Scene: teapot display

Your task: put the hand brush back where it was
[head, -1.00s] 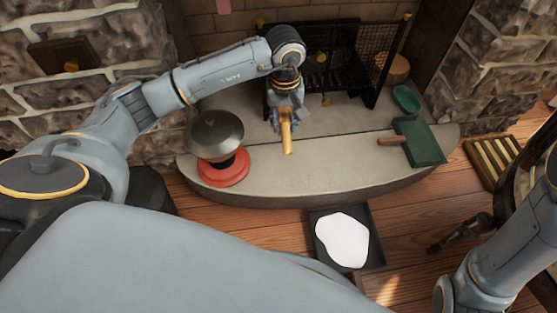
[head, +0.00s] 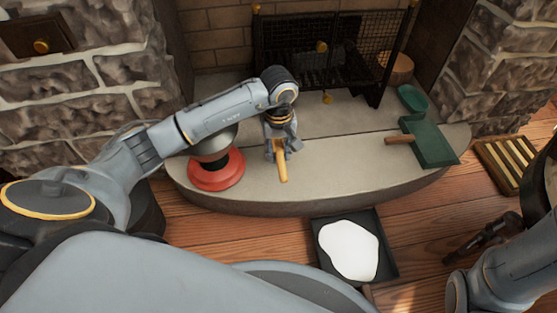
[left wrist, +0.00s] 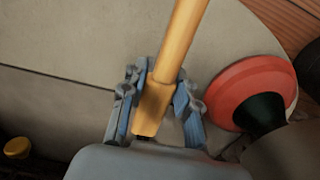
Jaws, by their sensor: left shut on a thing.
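My left gripper (head: 281,150) is shut on the wooden handle of the hand brush (head: 282,172), above the pale stone hearth (head: 330,178). The left wrist view shows the tan handle (left wrist: 180,45) between the blue-grey fingers (left wrist: 155,105). The brush's bristles are hidden. I cannot tell how high it is above the stone. A green dustpan (head: 432,143) with a wooden handle lies on the hearth to the right. A dark shape by my right arm (head: 480,238) may be my right gripper; its jaws are unclear.
A red round base (head: 216,172) with a grey top, partly behind my left arm, stands left of the gripper. A black fire grate (head: 320,60) stands behind. A green bowl (head: 411,98) is at the right. A dark tray (head: 388,262) with a white patch lies on the floor.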

